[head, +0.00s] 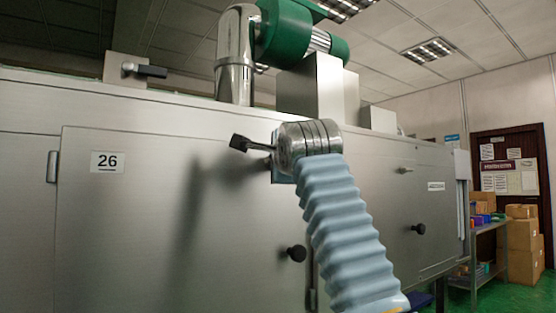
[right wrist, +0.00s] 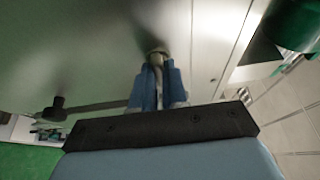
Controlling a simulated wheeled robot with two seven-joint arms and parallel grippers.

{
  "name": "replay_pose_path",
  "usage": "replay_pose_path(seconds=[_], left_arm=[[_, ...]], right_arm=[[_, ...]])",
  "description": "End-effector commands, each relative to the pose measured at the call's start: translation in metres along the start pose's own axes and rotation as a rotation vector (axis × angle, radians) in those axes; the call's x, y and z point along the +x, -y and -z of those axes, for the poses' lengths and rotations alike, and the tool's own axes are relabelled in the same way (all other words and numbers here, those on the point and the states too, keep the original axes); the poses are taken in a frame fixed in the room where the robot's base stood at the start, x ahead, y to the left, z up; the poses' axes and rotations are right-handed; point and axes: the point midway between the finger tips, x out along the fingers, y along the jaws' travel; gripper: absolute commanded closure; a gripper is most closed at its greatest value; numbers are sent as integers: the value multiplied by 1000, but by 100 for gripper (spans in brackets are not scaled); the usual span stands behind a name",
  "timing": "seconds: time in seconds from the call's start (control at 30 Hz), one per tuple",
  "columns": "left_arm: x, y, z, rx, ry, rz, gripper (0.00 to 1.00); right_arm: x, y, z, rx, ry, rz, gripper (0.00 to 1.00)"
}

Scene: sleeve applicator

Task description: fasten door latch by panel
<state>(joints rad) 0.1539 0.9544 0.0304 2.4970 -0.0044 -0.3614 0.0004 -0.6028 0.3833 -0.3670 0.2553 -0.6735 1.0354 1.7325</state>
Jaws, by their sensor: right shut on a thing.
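The metal door panel (head: 130,220) marked 26 fills the left of the head view and looks flush with the machine front. My right gripper (right wrist: 160,88) has blue fingers shut around a small metal latch handle (right wrist: 157,56) close to the panel, in the right wrist view. In the head view only a bit of blue of my right gripper (head: 280,168) shows below the wrist; the wrist and the pleated sleeve hide the latch. How far the latch is turned cannot be told. My left gripper is not in view.
A black knob (head: 296,253) sticks out below my wrist, and it also shows in the right wrist view (right wrist: 58,102). Another black knob (head: 418,229) and a small handle (head: 403,170) are on the panel to the right. A shelf and cardboard boxes (head: 520,235) stand far right.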

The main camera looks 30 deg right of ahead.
Motion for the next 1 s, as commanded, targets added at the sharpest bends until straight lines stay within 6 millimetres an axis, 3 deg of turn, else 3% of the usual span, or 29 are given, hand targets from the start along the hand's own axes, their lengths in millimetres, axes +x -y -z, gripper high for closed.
replay_pose_path(seconds=[0.3,0.33,0.5,0.83,1.0], left_arm=[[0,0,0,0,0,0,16],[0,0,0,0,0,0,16],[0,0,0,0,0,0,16],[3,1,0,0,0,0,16],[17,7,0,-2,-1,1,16]], right_arm=[[0,1,-2,3,3,2,100],[0,1,-2,3,3,2,86],[0,0,-1,2,2,1,62],[-4,-1,-1,1,2,1,62],[-31,-4,-1,3,6,4,62]])
